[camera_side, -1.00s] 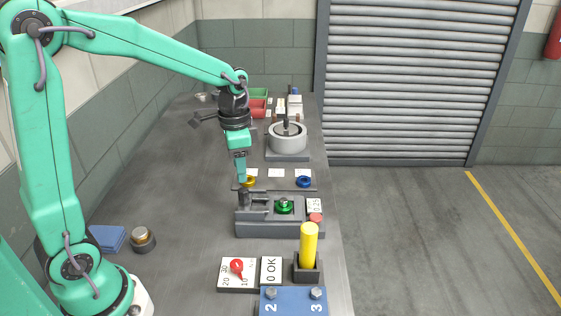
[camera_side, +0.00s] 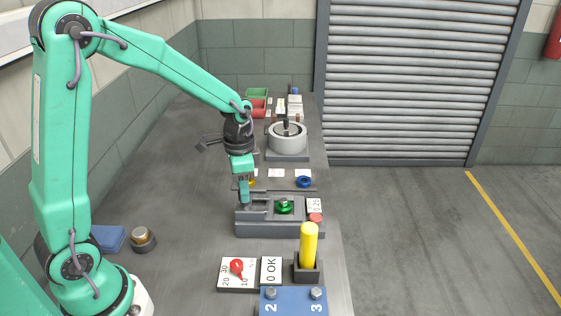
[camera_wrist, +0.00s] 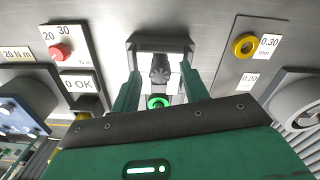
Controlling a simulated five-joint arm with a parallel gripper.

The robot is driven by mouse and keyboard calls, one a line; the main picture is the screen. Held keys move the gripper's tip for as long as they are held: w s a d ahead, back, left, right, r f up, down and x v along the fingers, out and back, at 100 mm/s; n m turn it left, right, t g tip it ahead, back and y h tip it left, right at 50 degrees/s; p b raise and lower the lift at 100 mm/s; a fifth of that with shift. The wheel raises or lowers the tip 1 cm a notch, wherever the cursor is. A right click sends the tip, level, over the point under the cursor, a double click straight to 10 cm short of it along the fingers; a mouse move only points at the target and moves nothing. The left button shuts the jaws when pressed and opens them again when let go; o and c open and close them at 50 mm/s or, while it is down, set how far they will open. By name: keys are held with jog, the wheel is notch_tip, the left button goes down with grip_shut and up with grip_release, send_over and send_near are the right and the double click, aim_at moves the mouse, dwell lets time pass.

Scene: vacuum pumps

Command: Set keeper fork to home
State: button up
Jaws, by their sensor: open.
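A grey fixture (camera_side: 268,230) stands on the bench in the side view, with a green ring (camera_side: 284,206) seated in it. In the wrist view the green ring (camera_wrist: 157,101) shows below a dark grey knob (camera_wrist: 160,72), which I take to be the keeper fork's handle. My gripper (camera_side: 245,200) is open and low at the left end of the fixture. In the wrist view the fingers of my gripper (camera_wrist: 161,78) stand on either side of the knob. I cannot tell whether they touch it. The rest of the fork is not clear.
A yellow cylinder (camera_side: 309,246) stands in a dark holder in front of the fixture. A dial card with a red knob (camera_side: 237,267) lies front left. A blue ring (camera_side: 304,182) and a round grey pump (camera_side: 287,138) are behind. The bench's left side is largely clear.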

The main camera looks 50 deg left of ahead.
jog(key=shift+f, duration=1)
grip_shut()
jog(key=shift+w+d, duration=2.2)
jog(key=shift+c, duration=1.4)
grip_release()
jog(key=shift+o, duration=1.4)
jog(key=shift+r, duration=0.1)
